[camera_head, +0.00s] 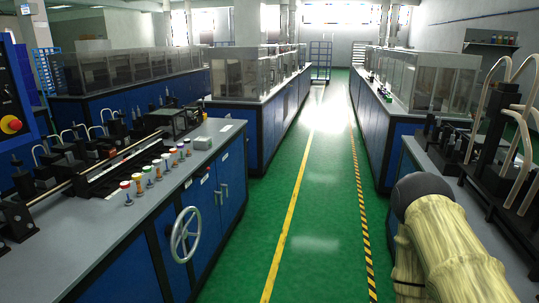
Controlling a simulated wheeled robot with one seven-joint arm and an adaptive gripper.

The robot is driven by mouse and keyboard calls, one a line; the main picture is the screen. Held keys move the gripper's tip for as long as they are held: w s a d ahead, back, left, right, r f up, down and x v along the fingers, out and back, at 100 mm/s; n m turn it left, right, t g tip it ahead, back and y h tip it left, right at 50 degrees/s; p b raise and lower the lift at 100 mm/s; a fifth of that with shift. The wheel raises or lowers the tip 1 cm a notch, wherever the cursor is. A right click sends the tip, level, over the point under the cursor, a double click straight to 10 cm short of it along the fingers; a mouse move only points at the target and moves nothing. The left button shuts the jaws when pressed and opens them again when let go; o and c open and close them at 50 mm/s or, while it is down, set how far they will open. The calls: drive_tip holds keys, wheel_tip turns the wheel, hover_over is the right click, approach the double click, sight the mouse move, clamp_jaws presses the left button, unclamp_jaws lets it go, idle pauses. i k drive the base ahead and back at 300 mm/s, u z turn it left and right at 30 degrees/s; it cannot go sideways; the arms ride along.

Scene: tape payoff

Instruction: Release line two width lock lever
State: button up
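I cannot single out the width lock lever in this view; the machine parts are small and dark. The left machine bench (95,248) carries a long dark rail assembly with a metal rod (105,163). A row of small knobs with coloured caps (158,172) stands along its front edge. A spoked handwheel (185,234) is on the bench's side. The right machine (493,150) has dark blocks and pale curved tubes, partly cut off by the picture edge. My gripper is not in view. A pale yellow, dark-capped arm link, apparently mine, is at the lower right.
A green floor aisle (316,200) runs clear between the benches, with a yellow line and a striped hazard line. Glass-covered blue machines (248,125) stand further back on both sides. A blue panel with a red button (12,124) is at the left edge.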

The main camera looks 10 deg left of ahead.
sight(205, 172)
drive_tip(key=u, duration=0.4)
drive_tip(key=i, duration=1.55)
drive_tip(key=u, duration=0.35)
